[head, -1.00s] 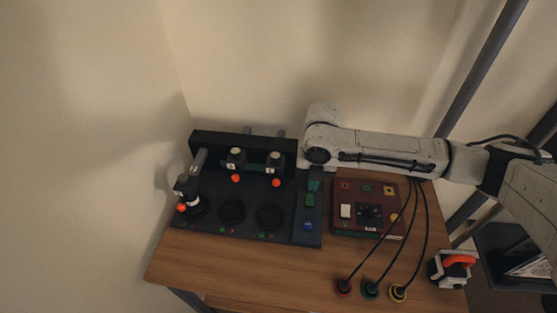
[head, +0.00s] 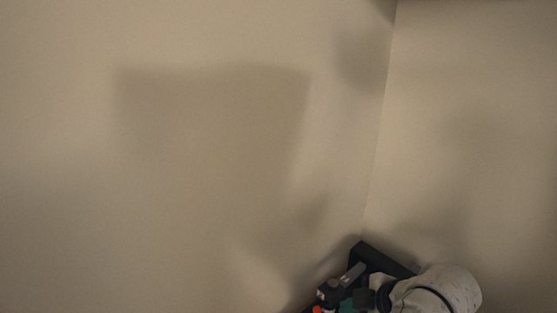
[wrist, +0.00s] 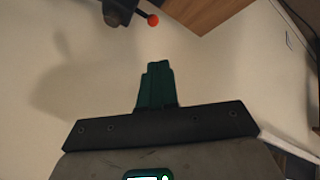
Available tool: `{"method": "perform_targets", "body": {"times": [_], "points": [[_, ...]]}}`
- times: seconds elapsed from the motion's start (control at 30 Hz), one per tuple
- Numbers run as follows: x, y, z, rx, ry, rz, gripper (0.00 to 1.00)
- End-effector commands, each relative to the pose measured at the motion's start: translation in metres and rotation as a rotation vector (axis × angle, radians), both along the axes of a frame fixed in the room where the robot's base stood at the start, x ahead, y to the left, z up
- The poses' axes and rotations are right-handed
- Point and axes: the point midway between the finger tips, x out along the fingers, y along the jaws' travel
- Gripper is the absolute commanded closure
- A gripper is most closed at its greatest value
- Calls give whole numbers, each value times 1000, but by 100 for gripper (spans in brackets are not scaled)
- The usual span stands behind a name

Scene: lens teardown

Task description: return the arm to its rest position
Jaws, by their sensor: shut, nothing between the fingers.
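My gripper (wrist: 156,78) shows in the wrist view as two dark green fingers pressed together, with nothing between them. It hangs over pale wall or floor, apart from the table edge. In the head view my white arm (head: 440,292) fills part of the bottom right corner. A teal piece (head: 347,306) beside it at the bottom edge looks like my fingers, but it is mostly cut off. The rest of my arm is out of view.
A dark lever with an orange-red ball (wrist: 153,20) shows at the top of the wrist view, beside the wooden table (wrist: 197,12). Plain wall (head: 210,150) fills most of the head view.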

Motion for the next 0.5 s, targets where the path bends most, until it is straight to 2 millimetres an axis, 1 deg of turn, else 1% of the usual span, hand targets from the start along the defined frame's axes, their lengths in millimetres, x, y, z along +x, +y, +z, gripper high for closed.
{"method": "perform_targets", "body": {"times": [0.03, 0.1, 0.17, 0.27, 0.3, 0.37, 0.4, 0.47, 0.5], "points": [[-10, 11, -8, 66, 36, -69, 100], [-23, 14, -20, 139, 93, -189, 100], [-39, 14, -34, 195, 153, -294, 100], [-71, 9, -63, 260, 263, -477, 100], [-88, 5, -76, 277, 312, -552, 100], [-114, -3, -96, 289, 382, -669, 100], [-133, -11, -110, 290, 427, -749, 100], [-165, -24, -129, 279, 492, -870, 100], [-186, -34, -141, 263, 529, -948, 100]]}}
